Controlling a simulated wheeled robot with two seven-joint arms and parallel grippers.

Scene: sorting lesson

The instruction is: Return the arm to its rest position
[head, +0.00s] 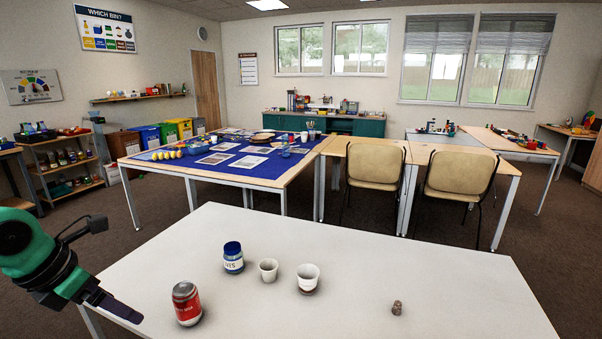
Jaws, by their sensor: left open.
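My left arm comes in from the left edge, and its gripper (122,307) is over the left edge of the white table (400,265). The gripper is open and nothing shows between its fingers. It is apart from the red can (187,304), which stands upright to its right. My right gripper is out of view.
On the white table stand a blue-lidded jar (233,258), a small white cup (268,270) and a larger white cup (308,278). A small brown object (397,308) lies to the right. The table's right part is mostly clear. Behind are a blue-covered table (188,171) and chairs (375,166).

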